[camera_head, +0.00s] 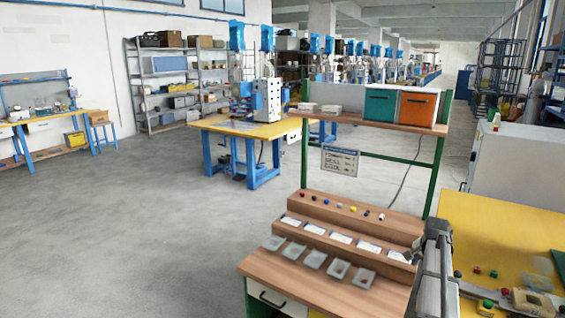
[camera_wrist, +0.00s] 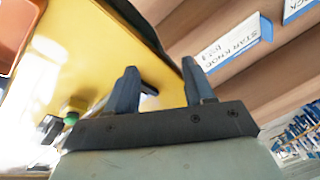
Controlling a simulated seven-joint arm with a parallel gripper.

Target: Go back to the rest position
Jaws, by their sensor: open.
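My gripper (camera_wrist: 160,70) shows in the wrist view with its two dark fingers spread apart. Nothing is between them. Behind the fingers are the yellow bench top (camera_wrist: 95,50) on the left and the brown wooden steps on the right. In the head view my grey arm stands at the right, at the border between the wooden stand and the yellow bench. The fingers cannot be made out clearly there.
The wooden stepped stand (camera_head: 320,290) holds small coloured knobs, white label cards and several pale trays (camera_head: 312,259). Teal (camera_head: 379,105) and orange (camera_head: 418,108) bins sit on the shelf above. The yellow bench (camera_head: 490,225) at right carries small parts. Open floor lies left.

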